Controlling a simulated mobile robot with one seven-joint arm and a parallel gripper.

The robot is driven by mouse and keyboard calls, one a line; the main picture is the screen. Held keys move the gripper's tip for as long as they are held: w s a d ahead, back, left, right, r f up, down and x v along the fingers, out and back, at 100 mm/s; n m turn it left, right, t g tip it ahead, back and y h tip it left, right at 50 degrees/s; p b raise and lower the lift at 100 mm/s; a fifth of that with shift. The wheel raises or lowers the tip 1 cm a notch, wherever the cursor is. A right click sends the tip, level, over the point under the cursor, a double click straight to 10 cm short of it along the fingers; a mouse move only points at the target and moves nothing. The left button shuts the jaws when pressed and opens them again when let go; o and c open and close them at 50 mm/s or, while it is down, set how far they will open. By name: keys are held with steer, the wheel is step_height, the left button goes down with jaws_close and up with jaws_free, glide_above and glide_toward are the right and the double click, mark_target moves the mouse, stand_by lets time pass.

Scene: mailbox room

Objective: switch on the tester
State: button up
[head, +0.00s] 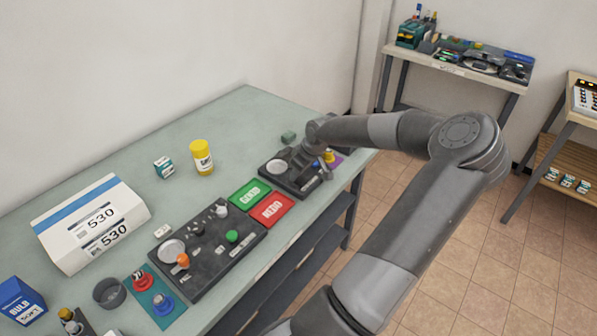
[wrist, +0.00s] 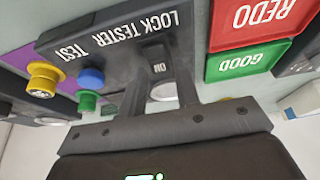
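The lock tester (head: 277,171) is a dark box at the far right end of the green table. In the wrist view its panel (wrist: 108,22) reads LOCK TESTER, TEST and ON, upside down. A dark switch (wrist: 156,49) sits by the word ON. My gripper (wrist: 161,74) is close over the panel. Its two fingers are apart, with the ON label and part of a pale round dish (wrist: 163,92) showing between them. I see nothing held. Whether a fingertip touches the panel or the switch, I cannot tell. In the head view my arm hides part of the tester.
Another dark panel (head: 209,248), a yellow bottle (head: 202,158) and a white box (head: 90,222) are further left.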

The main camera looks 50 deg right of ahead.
jaws_close()
steer(key=shift+w+g, duration=0.4)
steer(key=shift+g, duration=0.8)
steer(key=shift+w+f+g, duration=0.1)
steer(key=shift+f+g, duration=0.05)
steer(key=shift+g, duration=0.35)
steer(key=shift+o, duration=1.6)
jaws_free()
